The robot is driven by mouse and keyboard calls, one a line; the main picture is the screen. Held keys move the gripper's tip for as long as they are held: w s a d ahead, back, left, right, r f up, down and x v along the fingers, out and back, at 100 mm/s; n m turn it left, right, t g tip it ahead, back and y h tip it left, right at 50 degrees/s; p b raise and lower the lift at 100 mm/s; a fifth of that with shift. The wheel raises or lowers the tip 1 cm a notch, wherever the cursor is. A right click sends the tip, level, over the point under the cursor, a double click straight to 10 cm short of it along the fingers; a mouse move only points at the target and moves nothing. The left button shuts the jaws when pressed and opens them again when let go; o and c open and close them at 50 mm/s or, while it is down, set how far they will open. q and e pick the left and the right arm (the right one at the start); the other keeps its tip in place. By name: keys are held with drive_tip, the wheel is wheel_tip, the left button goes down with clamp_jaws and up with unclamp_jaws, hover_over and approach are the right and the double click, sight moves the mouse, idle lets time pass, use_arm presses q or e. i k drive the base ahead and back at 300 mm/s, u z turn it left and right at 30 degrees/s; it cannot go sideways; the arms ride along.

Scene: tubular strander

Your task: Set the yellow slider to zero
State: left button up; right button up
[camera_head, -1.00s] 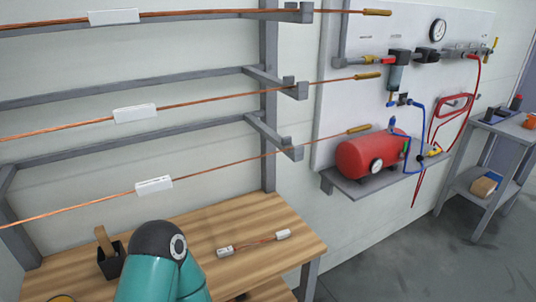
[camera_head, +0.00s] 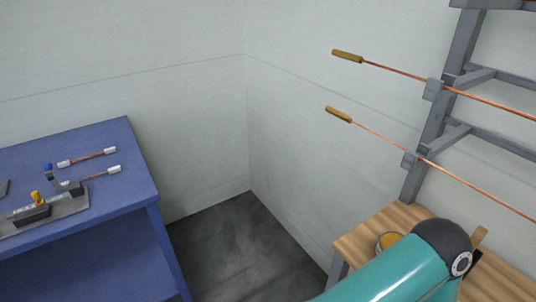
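A small yellow piece (camera_head: 37,198), likely the yellow slider, stands on a grey device (camera_head: 42,212) on the blue table at the left edge of the head view. The device has a light ruler-like strip and a dark block under the yellow piece. A blue-topped lever (camera_head: 48,168) stands behind it. The scale marks are too small to read. Neither gripper is in view. Only a teal and black arm link of mine shows at the lower right, far from the device.
The blue table (camera_head: 110,150) holds copper wire pieces with white ends (camera_head: 86,157). Dark floor (camera_head: 235,245) lies open between it and a wooden bench (camera_head: 365,237) with an orange-filled tin (camera_head: 388,241). Copper rods (camera_head: 385,140) with brass ends project from a grey rack (camera_head: 445,110).

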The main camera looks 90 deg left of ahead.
sight(36, 194)
drive_tip(key=u, duration=0.15)
drive_tip(key=i, duration=0.25)
drive_tip(key=u, duration=2.65)
drive_tip(key=i, duration=0.25)
drive_tip(key=u, duration=1.55)
drive_tip(key=k, duration=0.85)
drive_tip(key=u, duration=0.2)
drive_tip(key=i, duration=0.85)
drive_tip(key=z, duration=0.15)
